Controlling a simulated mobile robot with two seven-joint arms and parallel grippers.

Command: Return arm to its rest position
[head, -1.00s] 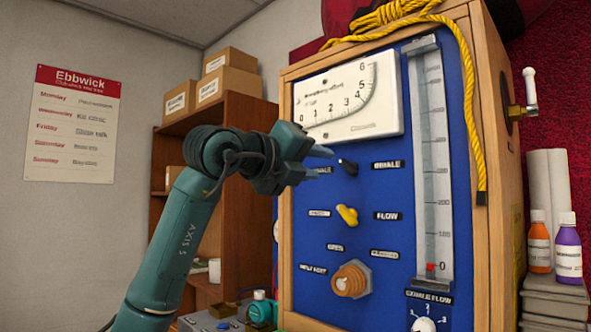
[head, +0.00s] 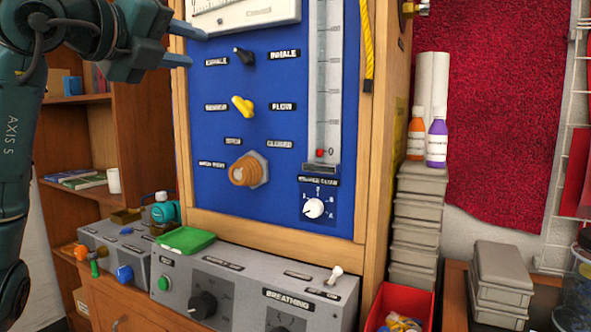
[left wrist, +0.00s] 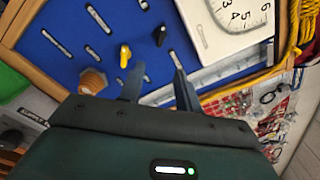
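My left gripper (head: 190,48) is at the upper left of the head view, in front of the left edge of the blue panel (head: 290,110). Its two fingers are apart with nothing between them. In the left wrist view the fingers (left wrist: 158,90) also show apart, pointing at the panel, with the black lever (left wrist: 160,35) and yellow lever (left wrist: 125,55) beyond. In the head view the black lever (head: 243,54), yellow lever (head: 243,106) and brass knob (head: 247,170) stand clear of the gripper. My right gripper is not in view.
A grey control box (head: 250,290) with knobs stands below the panel, a green item (head: 185,240) on it. Orange (head: 416,135) and purple (head: 437,140) bottles stand on stacked grey boxes (head: 415,215) at right. A red bin (head: 400,300) is at the lower right. A wooden shelf (head: 140,130) stands behind my left arm.

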